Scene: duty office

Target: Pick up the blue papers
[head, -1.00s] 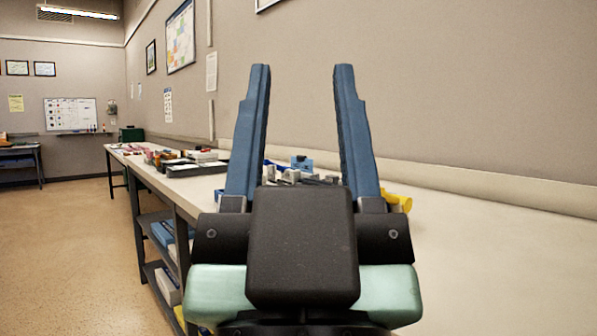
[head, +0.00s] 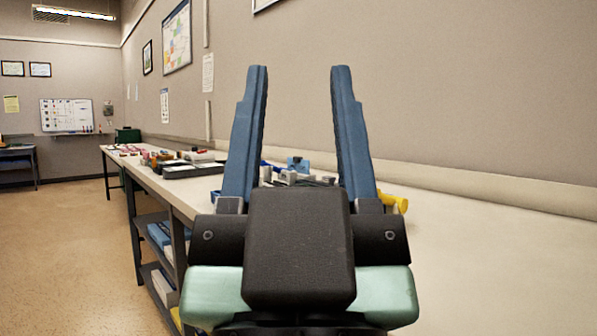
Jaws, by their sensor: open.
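My gripper (head: 298,72) is open and empty, its two blue fingers pointing up and away in the middle of the head view. A blue stack (head: 160,236) lies on a shelf under the long bench, to the left of my gripper. It may be papers, but it is too small and partly hidden to tell. A small blue object (head: 298,164) stands on the bench beyond and between the fingers. I cannot tell whether it is paper. My gripper appears apart from both, and it hides part of the bench top.
The long bench (head: 480,255) runs along the wall, its near right part bare. A yellow object (head: 394,202) sits behind the right finger. A dark tray (head: 190,171) and several small items lie farther along. The floor (head: 75,250) to the left is open.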

